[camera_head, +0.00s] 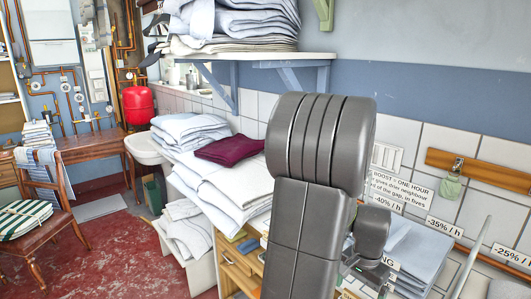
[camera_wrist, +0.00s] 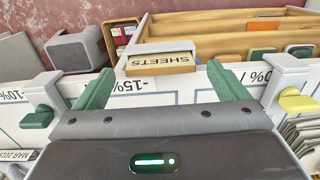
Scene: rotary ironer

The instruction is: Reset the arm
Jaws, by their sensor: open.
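My arm stands large in the middle of the head view, its grey links rising in front of the shelves. My gripper (camera_wrist: 160,70) shows in the wrist view as two green fingers spread wide apart, with nothing between them that it holds. A wooden block labelled SHEETS (camera_wrist: 160,63) lies just beyond the fingertips; I cannot tell the exact gap. In the head view the gripper end is at the lower right, mostly hidden behind my arm.
White folded linen (camera_head: 225,185) with a dark red cloth (camera_head: 228,149) lies left of my arm. A wall shelf (camera_head: 250,56) with folded cloth is above. A chair (camera_head: 40,225) stands at far left. The red floor (camera_head: 120,255) between is clear. Percentage labels (camera_head: 444,227) line the right wall.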

